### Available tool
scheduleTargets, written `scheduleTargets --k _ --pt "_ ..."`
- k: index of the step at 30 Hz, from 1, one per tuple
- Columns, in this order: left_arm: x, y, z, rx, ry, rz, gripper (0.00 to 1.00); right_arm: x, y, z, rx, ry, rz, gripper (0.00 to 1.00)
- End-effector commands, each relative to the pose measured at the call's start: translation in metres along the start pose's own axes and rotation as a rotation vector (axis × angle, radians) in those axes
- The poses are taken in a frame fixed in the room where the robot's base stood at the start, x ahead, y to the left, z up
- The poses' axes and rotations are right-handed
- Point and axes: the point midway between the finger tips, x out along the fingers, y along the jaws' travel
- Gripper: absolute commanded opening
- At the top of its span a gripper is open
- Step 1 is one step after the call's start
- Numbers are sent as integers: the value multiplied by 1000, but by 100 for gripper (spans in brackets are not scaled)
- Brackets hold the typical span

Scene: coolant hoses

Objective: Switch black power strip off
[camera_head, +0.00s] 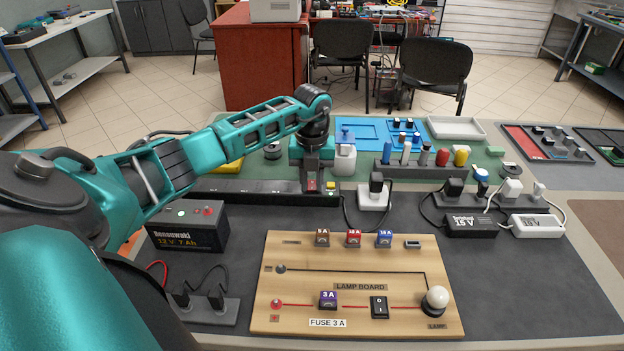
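A long black strip (255,198), which looks like the black power strip, lies at the back of the dark mat, left of centre. A small coloured spot, perhaps its switch, shows near its right end. My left gripper (312,188) reaches in from the left and points down at this right end. Its fingertips are at or just above the strip; I cannot tell whether they touch. The fingers are dark and small, so their opening is unclear. The gripper hides part of the strip. My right gripper is out of view.
A wooden lamp board (345,262) lies in front, with a battery (190,228) to its left. A white socket (374,197) with a black plug stands right of the strip. Another dark strip with plugs (455,188) and adapters (536,226) are farther right.

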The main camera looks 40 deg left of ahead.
Motion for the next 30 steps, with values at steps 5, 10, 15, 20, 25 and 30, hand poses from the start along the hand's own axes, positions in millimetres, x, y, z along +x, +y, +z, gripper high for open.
scheduleTargets --k 5,10,15,20,25,30 --pt "0 0 0 0 0 0 8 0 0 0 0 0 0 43" --pt "0 0 0 0 0 0 0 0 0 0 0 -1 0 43" --pt "-1 0 2 -3 23 0 0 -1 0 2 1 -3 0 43" --pt "-1 0 5 -4 107 1 0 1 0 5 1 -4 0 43" --pt "0 0 8 -4 196 1 0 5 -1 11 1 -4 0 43" --pt "-2 0 9 -3 247 0 0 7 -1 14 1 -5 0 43"
